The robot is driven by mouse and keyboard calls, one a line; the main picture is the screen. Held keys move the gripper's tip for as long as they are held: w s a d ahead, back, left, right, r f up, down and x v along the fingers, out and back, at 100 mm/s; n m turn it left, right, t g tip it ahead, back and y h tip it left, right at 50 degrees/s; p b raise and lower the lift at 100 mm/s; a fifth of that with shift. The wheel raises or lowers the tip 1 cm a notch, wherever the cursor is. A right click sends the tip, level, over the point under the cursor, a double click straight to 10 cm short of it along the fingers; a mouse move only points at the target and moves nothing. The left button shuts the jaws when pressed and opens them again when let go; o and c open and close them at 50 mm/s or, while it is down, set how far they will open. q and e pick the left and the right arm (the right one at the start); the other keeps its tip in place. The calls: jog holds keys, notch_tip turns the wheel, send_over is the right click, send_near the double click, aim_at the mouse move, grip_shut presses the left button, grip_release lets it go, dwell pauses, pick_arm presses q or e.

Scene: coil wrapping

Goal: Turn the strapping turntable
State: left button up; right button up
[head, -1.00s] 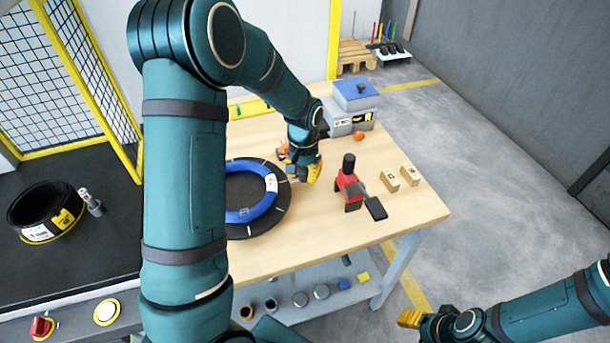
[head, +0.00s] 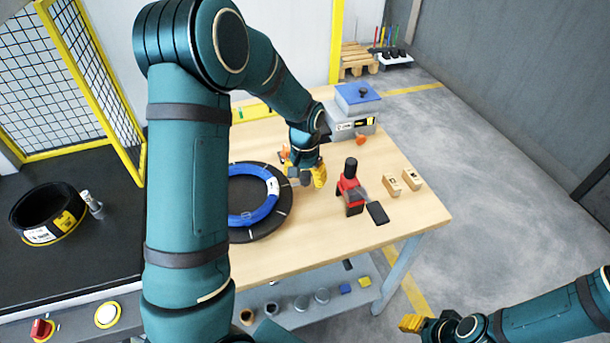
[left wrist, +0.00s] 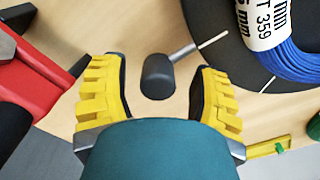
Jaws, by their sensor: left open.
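The strapping turntable (head: 284,208) is a black disc with white marks on the wooden table. A blue coil (head: 266,211) with a white label lies on it; the coil's edge also shows in the left wrist view (left wrist: 291,55). A short metal handle with a dark knob (left wrist: 159,77) sticks out from the disc's edge. My left gripper (head: 307,178) is at the turntable's right edge. In the left wrist view its yellow fingers (left wrist: 158,80) are open on either side of the knob, with gaps to both. My right gripper (head: 411,323) hangs off the table at lower right; its jaws are unclear.
A red and black tool (head: 350,188) stands right of my left gripper, beside two wooden blocks (head: 393,183). A grey box with a blue lid (head: 358,97) is at the back. The table's front right is clear.

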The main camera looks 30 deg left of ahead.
pick_arm(q)
notch_tip(320, 180, up, 12)
dwell(0.5)
dwell(0.4)
